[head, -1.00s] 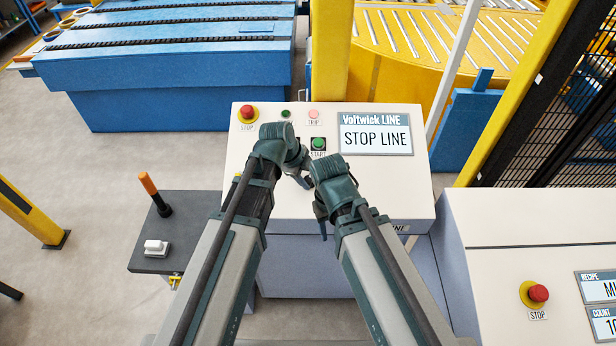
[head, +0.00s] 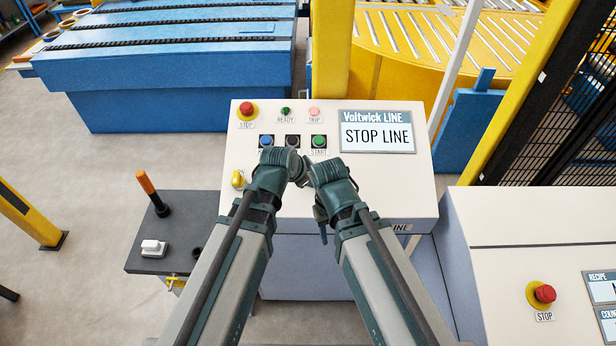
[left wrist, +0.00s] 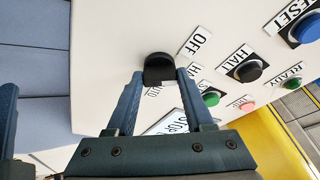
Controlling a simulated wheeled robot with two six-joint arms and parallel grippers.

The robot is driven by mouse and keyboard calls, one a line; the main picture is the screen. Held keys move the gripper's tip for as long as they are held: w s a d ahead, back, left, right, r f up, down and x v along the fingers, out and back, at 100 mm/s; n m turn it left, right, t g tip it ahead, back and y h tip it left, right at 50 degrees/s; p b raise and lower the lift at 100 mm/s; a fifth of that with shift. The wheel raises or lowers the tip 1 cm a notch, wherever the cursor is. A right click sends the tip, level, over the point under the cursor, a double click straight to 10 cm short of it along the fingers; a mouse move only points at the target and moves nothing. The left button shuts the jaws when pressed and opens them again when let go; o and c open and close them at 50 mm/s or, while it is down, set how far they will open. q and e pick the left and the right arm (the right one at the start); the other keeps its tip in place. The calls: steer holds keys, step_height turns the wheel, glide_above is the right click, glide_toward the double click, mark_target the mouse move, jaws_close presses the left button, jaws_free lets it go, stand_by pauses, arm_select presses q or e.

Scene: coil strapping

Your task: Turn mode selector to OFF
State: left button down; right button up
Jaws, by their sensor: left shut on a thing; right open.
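The mode selector is a black knob (left wrist: 158,66) on the pale control panel (head: 390,185). In the left wrist view it sits between the fingertips of my left gripper (left wrist: 159,78), which is shut on it. An OFF label (left wrist: 196,42) lies beside the knob, and a partly covered AUTO label is by the fingers. I cannot tell where the knob points. In the head view the selector and left fingertips are hidden behind my left wrist. My right gripper (head: 322,228) is open and empty over the panel's front part, close beside the left wrist.
Blue (head: 266,141), black (head: 292,142) and green (head: 319,142) buttons sit just behind my left wrist. A red STOP button (head: 246,108) and a STOP LINE screen (head: 377,137) are farther back. A side shelf (head: 180,257) with an orange-handled lever (head: 152,193) stands left.

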arm_select(q)
steer(key=n+t+y, duration=0.1)
steer(key=n, duration=0.4)
steer(key=shift+s+d+b, duration=0.1)
steer(key=shift+b, duration=0.25)
steer(key=shift+n, duration=0.3)
steer(key=shift+c, duration=1.4)
jaws_free()
